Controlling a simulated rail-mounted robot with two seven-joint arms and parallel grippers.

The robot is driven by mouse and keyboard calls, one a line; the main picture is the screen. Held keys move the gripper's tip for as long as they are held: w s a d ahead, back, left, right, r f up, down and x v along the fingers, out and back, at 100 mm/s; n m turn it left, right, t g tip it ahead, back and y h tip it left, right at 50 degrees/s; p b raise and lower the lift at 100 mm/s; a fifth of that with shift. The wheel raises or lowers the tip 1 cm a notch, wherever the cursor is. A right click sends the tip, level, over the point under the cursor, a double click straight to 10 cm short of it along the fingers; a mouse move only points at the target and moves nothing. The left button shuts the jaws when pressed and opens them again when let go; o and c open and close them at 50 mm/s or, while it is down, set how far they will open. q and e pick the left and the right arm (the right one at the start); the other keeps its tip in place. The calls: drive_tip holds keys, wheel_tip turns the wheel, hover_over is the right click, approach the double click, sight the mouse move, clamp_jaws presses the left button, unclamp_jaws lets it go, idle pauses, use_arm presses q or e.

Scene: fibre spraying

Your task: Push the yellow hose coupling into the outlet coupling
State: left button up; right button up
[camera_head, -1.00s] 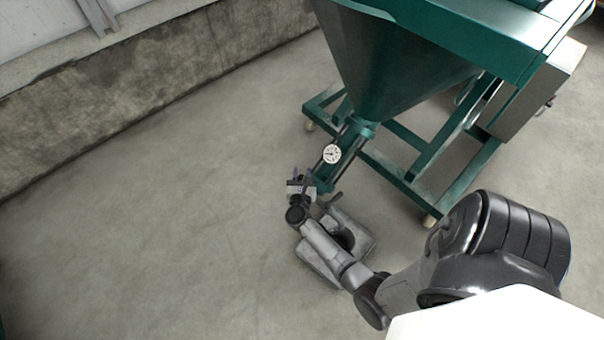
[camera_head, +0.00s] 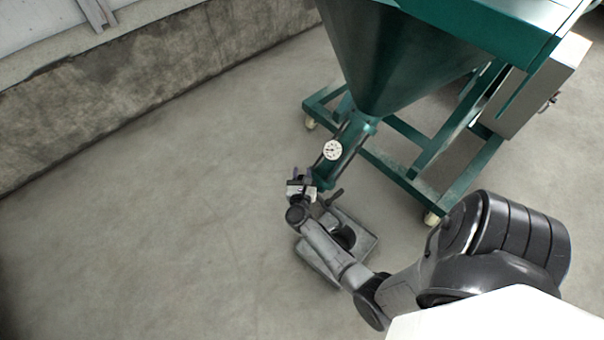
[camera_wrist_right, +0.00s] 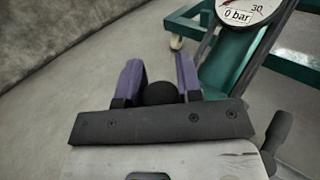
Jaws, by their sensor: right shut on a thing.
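My right gripper (camera_head: 301,174) is at the lower end of the green outlet pipe (camera_head: 330,172) under the hopper. In the right wrist view its two purple fingers (camera_wrist_right: 160,76) stand either side of a dark rounded thing (camera_wrist_right: 160,93), and the gripper is shut on it. No yellow shows on that thing, and I cannot make out the yellow hose coupling in either view. The outlet coupling is not clear; the gripper and wrist cover the area near the pipe end. I cannot tell whether the couplings touch. My left gripper is out of view.
A round pressure gauge (camera_head: 332,150) sits on the pipe. A dark lever handle (camera_head: 335,197) sticks out beside my right gripper. The green hopper (camera_head: 385,60) stands on a wheeled green frame (camera_head: 408,184). Concrete floor to the left is clear up to a low wall (camera_head: 120,100).

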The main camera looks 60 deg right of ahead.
drive_tip(key=shift+f, duration=0.15)
drive_tip(key=o, duration=1.1)
drive_tip(key=shift+s+a, duration=0.25)
drive_tip(key=shift+a, duration=0.2)
drive_tip(key=p+v, duration=0.2)
drive_tip(key=v, duration=0.4)
drive_tip(key=shift+a+p, duration=0.25)
drive_tip(key=shift+p, duration=0.05)
drive_tip(key=shift+s, duration=0.1)
